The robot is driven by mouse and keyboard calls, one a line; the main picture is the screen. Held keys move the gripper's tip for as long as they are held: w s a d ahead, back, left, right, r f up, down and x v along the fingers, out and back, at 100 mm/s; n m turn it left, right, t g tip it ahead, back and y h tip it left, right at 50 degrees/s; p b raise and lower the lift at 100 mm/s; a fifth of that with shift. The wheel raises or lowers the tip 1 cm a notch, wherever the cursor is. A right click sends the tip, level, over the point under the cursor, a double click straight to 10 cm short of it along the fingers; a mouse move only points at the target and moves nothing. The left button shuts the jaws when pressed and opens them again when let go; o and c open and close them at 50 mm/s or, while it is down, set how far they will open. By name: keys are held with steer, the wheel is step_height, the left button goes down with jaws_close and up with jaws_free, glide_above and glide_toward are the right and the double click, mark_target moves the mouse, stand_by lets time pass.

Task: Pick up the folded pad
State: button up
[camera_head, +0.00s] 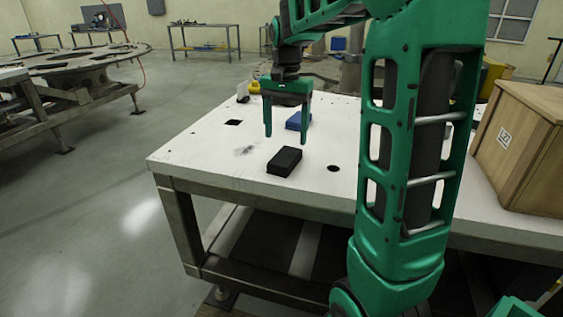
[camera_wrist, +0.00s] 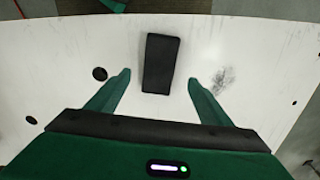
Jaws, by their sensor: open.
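A black rectangular block, which looks like the folded pad (camera_head: 285,161), lies flat on the white table top (camera_head: 215,165) near its front edge. In the wrist view the pad (camera_wrist: 160,63) lies just beyond the fingertips, centred between their lines. My gripper (camera_head: 286,138) is green, points down above the table and is open and empty. In the wrist view its two fingers (camera_wrist: 159,77) are spread wider than the pad, with a gap on both sides. The pad is in full view in both pictures.
A blue object (camera_head: 298,121) sits behind my gripper on the table, and a yellow object (camera_head: 254,87) is farther back. A wooden crate (camera_head: 525,150) stands at the right. The table has dark holes (camera_head: 333,168). The table's left part is mostly clear.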

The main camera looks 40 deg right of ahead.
mark_target(285, 155)
steer(key=shift+s+f, duration=0.1)
steer(key=shift+f, duration=3.65)
steer(key=c, duration=1.1)
